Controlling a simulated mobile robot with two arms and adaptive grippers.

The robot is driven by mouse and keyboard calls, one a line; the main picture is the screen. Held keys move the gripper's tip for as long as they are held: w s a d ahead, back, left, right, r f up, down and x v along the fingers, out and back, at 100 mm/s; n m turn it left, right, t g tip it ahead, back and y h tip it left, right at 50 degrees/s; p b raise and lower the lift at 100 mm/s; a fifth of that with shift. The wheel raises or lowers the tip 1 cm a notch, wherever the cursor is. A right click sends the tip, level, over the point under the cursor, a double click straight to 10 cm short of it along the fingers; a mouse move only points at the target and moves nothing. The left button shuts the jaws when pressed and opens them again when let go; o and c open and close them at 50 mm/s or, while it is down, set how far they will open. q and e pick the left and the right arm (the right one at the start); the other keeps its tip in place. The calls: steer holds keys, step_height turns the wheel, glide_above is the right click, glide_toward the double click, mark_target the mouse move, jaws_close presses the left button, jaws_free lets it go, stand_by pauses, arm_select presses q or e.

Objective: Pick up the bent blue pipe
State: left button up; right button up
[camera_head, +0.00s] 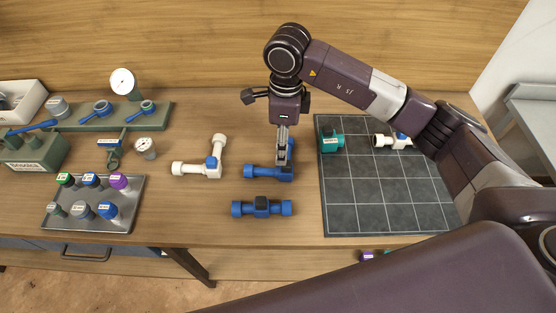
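The bent blue pipe (262,172) lies on the wooden table in the middle of the head view, left of the grid mat. One leg points left; the other runs toward the back and is partly hidden by my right gripper (283,156). That gripper points down from above, with its grey fingers at the pipe's back leg and corner. The fingers show nearly edge-on, so I cannot tell whether they are closed on the pipe or only beside it. My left gripper is not in view.
A straight blue pipe (261,207) lies just in front, and a bent white pipe (207,167) lies to the left. The dark grid mat (375,190) holds a teal fitting (331,143) and a white pipe piece (392,141). A tray of capped fittings (95,217) stands at left.

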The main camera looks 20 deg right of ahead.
mark_target(287, 163)
steer(key=shift+w+d+f, duration=0.1)
steer(key=shift+d, duration=0.35)
steer(key=shift+s+f+p, duration=0.2)
steer(key=shift+f+p, duration=0.3)
steer(key=shift+f, duration=0.35)
steer(key=f+p, duration=0.2)
steer(key=f, duration=0.1)
steer(key=s+f+p, duration=0.1)
steer(key=f, duration=0.1)
steer(key=shift+d, duration=0.1)
steer(key=shift+f, duration=0.3)
steer(key=shift+w, duration=0.1)
steer(key=shift+c, duration=0.7)
jaws_close()
